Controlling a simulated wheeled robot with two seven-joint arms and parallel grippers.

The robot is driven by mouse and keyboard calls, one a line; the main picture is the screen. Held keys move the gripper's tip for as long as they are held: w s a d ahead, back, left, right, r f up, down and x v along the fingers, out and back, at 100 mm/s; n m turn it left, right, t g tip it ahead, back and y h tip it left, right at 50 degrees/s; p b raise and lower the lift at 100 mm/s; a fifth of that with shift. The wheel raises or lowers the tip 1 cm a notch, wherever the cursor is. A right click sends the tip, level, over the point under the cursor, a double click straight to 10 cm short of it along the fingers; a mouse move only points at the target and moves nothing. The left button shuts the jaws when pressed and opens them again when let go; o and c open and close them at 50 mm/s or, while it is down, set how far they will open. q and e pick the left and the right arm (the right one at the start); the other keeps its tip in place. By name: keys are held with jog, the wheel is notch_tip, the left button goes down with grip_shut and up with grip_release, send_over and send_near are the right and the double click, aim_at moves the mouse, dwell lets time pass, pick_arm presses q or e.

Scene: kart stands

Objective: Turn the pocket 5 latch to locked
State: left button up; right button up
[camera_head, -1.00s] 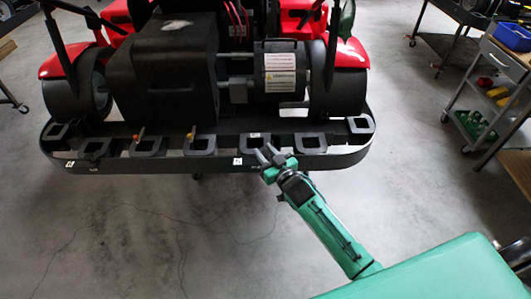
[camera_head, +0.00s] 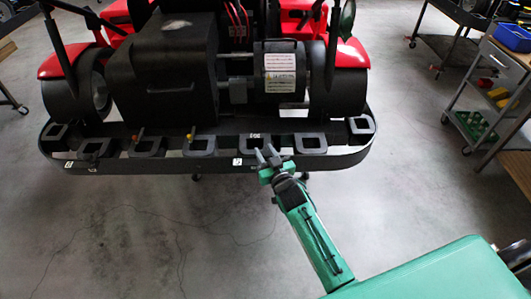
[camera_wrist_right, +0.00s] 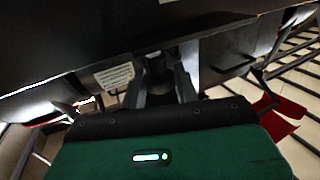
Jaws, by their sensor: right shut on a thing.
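A black rail (camera_head: 110,165) with a row of square pockets runs along the back of the kart. My right gripper (camera_head: 268,154) is at the rail's front edge, beside a pocket right of the middle. In the right wrist view my right gripper (camera_wrist_right: 160,92) has its two dark fingers around a small dark part, which I take to be the pocket 5 latch (camera_wrist_right: 158,76). The fingers hide most of it, and I cannot tell its turn angle. My left gripper is not in view.
Small orange-tipped levers (camera_head: 190,136) stand at other pockets. The kart's black engine box (camera_head: 160,75) and red fenders (camera_head: 65,62) rise behind the rail. A shelf cart (camera_head: 478,110) with bins stands at the right. The floor in front is clear.

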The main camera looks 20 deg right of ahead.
jog(key=o, duration=0.9)
jog(key=shift+s+f, duration=0.1)
jog(key=shift+s, duration=0.55)
jog(key=s+b, duration=0.1)
jog(key=s, duration=0.3)
jog(key=s+d+b, duration=0.1)
jog(key=s, duration=0.7)
jog(key=shift+s+d+b, duration=0.15)
jog(key=shift+s+b, duration=0.1)
jog(key=shift+b, duration=0.15)
